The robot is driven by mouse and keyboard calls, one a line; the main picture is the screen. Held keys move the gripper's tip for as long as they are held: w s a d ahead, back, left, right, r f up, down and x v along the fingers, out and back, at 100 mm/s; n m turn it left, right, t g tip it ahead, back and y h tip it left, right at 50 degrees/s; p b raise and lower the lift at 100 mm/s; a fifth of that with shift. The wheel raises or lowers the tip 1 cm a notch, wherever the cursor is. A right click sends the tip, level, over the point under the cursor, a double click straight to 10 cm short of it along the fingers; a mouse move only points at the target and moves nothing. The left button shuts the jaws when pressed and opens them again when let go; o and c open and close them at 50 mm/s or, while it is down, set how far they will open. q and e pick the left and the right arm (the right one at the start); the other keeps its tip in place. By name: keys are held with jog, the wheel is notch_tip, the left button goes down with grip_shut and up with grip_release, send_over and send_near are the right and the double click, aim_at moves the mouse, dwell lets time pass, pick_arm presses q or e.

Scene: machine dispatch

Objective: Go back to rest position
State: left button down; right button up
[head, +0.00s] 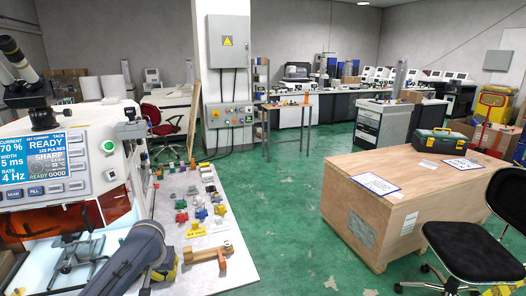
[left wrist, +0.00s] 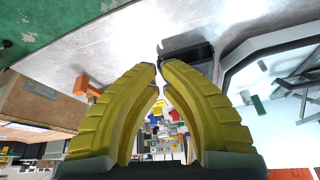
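My left arm reaches in from the bottom of the head view, over the front of the white workbench (head: 215,279). Part of its yellow gripper (head: 172,271) shows beside the arm's grey-blue joint, mostly hidden. In the left wrist view, the two curved yellow fingers of my left gripper (left wrist: 158,70) lean together and their tips nearly meet. I see nothing held between them. A black object (left wrist: 188,53) shows just beyond the tips; I cannot tell whether they touch it. My right gripper is not in view.
A machine with a blue screen (head: 32,167) stands at the left. Several coloured parts cover the bench, with an orange-brown piece (head: 208,255) near its front. A large wooden crate (head: 400,215) and a black chair (head: 478,240) stand right. Green floor (head: 270,215) lies open between.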

pick_arm(q)
jog(key=s+d+f+m+t, duration=0.1)
jog(key=s+d+f+m, duration=0.2)
jog(key=s+f, duration=0.4)
jog(key=s+d+f+m+t, duration=0.1)
jog(key=s+d+f+m, duration=0.15)
jog(key=s+f, duration=0.45)
jog(key=s+a+r+m+t+y, duration=0.1)
jog(key=s+a+r+m+y, duration=0.1)
jog(key=s, duration=0.7)
jog(key=s+a+r+m+y, duration=0.1)
jog(key=s+a, duration=0.1)
jog(key=s, duration=0.8)
jog(key=s+d+f+g+h, duration=0.1)
jog(key=d+f, duration=0.2)
jog(key=f, duration=1.2)
jog(key=s+d+f+g+h, duration=0.1)
jog(key=d+f+g+h, duration=0.15)
jog(key=f, duration=1.25)
jog(key=s+f+n+g, duration=0.2)
jog(key=s+f+n, duration=0.1)
jog(key=s+f, duration=1.8)
jog(key=shift+s+d+f+h, duration=0.15)
jog(key=shift+s+f+h, duration=0.15)
jog(key=shift+s, duration=0.3)
